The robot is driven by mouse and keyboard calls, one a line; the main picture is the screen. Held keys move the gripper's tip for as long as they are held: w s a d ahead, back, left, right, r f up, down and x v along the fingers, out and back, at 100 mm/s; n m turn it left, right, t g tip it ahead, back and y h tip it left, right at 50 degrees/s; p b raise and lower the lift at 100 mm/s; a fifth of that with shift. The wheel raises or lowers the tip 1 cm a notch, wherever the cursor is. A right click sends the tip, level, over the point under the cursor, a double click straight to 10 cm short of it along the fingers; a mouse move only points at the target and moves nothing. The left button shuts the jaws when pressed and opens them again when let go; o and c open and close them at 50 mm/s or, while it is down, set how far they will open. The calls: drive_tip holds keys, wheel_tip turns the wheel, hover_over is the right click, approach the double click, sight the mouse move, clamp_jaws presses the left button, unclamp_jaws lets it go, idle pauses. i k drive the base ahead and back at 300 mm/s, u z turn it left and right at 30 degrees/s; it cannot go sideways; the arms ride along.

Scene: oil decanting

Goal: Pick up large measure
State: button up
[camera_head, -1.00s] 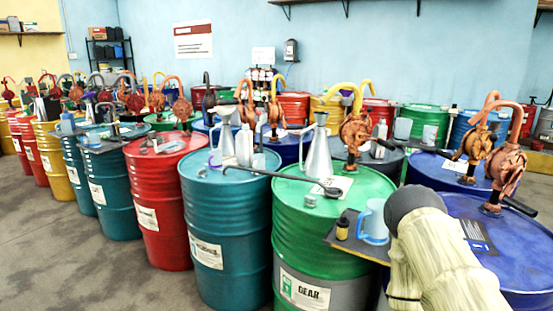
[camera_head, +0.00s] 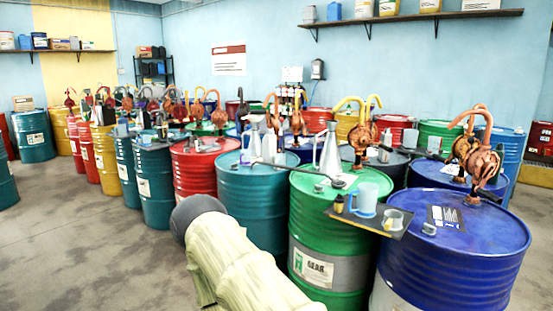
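A light blue, see-through measuring jug (camera_head: 365,199) stands upright on a dark flat tray (camera_head: 370,222) at the front right. It is the larger of two jugs there. A smaller clear jug (camera_head: 394,219) stands to its right on the same tray. A small dark bottle with a yellowish label (camera_head: 339,204) stands to the left of the large jug. My arm, in a cream cover with a dark rounded joint, crosses the bottom centre, left of the tray and apart from it. My gripper is not in view.
The tray sits between a green drum (camera_head: 325,215) labelled GEAR and a blue drum (camera_head: 455,260). A grey metal funnel (camera_head: 331,158) stands on the green drum. Orange hand pumps (camera_head: 482,160) rise at the right. Open concrete floor (camera_head: 80,240) lies at the left.

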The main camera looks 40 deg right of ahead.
sight(329, 164)
drive_tip(key=u, duration=0.15)
drive_tip(key=i, duration=0.75)
drive_tip(key=z, duration=0.5)
drive_tip(key=i, duration=0.8)
drive_tip(key=z, duration=0.85)
